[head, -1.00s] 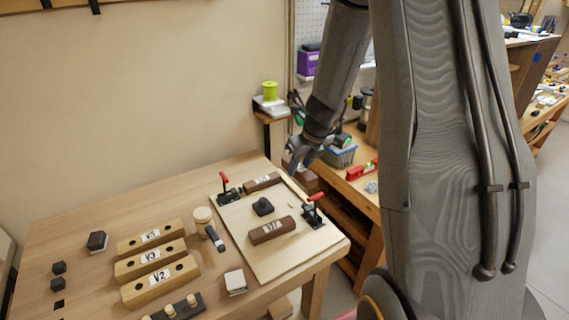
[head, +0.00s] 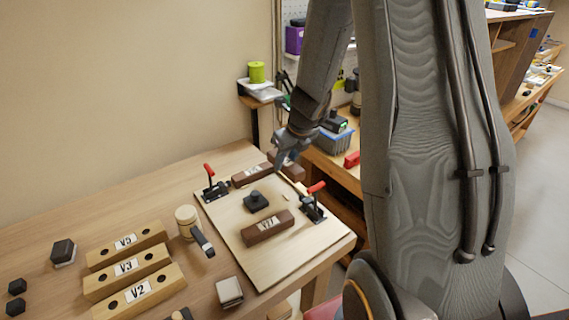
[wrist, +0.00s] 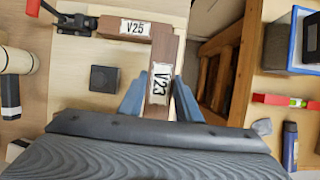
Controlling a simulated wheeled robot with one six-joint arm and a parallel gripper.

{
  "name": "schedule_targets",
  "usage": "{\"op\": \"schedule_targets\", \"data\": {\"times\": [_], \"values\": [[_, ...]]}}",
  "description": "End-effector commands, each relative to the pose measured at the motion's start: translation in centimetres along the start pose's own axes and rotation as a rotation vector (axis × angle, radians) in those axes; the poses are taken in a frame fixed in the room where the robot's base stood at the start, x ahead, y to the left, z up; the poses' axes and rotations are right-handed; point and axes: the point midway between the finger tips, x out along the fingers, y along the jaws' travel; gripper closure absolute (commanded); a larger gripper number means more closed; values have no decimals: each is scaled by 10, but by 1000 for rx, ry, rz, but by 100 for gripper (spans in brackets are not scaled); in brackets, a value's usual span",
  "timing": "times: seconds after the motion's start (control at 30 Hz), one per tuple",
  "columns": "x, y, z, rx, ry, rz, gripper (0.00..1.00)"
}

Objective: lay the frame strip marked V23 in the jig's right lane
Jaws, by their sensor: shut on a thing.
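The brown strip marked V23 (wrist: 158,85) is between the fingers of my gripper (wrist: 160,100), its label facing the wrist camera. In the head view my gripper (head: 287,155) is at the far right corner of the pale jig board (head: 285,262). A second brown strip, marked V25 (wrist: 108,27), lies across the jig's far edge; V23 stands square to it, close to its right end. I cannot tell whether they touch or how high V23 is. A third brown strip (head: 268,231), its mark unclear, lies on the near part of the jig.
Red-handled clamps stand at the jig's left (head: 212,185) and right (head: 314,205). A dark square block (head: 257,202) sits mid-board. Wooden blocks V5 (head: 126,246), V3 (head: 127,272) and V2 (head: 139,297) and a mallet (head: 188,223) lie left. A shelf bench is beyond the right edge.

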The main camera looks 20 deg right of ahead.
Motion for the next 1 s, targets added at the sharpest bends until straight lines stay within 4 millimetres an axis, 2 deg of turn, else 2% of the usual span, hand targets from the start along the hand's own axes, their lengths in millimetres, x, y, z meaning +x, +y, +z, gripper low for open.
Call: {"op": "schedule_targets", "data": {"times": [0.37,1.0], "values": [[13,0,-4,-1,-1,0,94],[54,-1,-22,1,-1,-1,94]]}}
